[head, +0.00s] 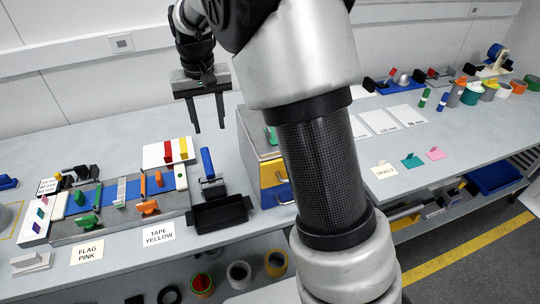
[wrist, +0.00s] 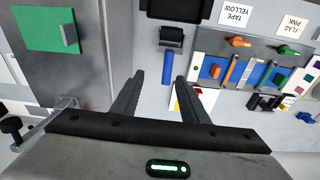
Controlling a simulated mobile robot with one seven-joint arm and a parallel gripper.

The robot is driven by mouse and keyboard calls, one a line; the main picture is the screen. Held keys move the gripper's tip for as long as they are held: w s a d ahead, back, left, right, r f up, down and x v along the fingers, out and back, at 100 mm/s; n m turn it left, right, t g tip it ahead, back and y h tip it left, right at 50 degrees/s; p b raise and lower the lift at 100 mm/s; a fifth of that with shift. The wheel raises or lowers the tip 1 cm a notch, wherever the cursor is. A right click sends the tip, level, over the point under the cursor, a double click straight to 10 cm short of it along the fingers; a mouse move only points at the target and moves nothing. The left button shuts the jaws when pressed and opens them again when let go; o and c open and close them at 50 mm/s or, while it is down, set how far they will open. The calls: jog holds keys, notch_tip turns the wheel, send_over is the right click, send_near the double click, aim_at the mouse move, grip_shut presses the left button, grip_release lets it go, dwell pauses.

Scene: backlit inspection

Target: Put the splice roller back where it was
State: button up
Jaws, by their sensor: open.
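The splice roller seems to be the tool with a blue handle (head: 207,163) and a dark head; it lies on the bench just behind a black tray (head: 222,214). In the wrist view its blue handle (wrist: 172,70) points toward my fingers and its dark head lies beyond. My gripper (head: 208,129) is open and empty, raised above the back of the bench. In the wrist view its fingers (wrist: 160,79) stand apart, with the end of the handle near the right fingertip in the picture. They appear apart from it in height.
Left of the roller is a grey fixture with a blue strip (head: 110,193) and several green and orange clamps. A white card (head: 155,153) with red and yellow strips lies behind. A drawer unit (head: 272,172) stands close on the right. Labels "TAPE YELLOW" (head: 158,234) and "FLAG PINK" (head: 88,251) lie in front.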

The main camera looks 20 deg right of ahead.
jog(key=s+d+r+t, duration=0.2)
jog(key=s+d+r, duration=0.3)
jog(key=s+r, duration=0.6)
jog(key=s+d+t, duration=0.1)
jog(key=s, duration=0.7)
jog(key=s+d+f+t, duration=0.1)
jog(key=s+d, duration=0.1)
jog(key=s, duration=0.7)
jog(key=shift+d+f, duration=0.25)
jog(key=shift+f, duration=0.05)
jog(key=shift+s, duration=0.1)
notch_tip(320, 180, up, 3)
jog(key=p, duration=0.2)
jog(key=shift+f+p, duration=0.15)
jog(key=shift+p, duration=0.15)
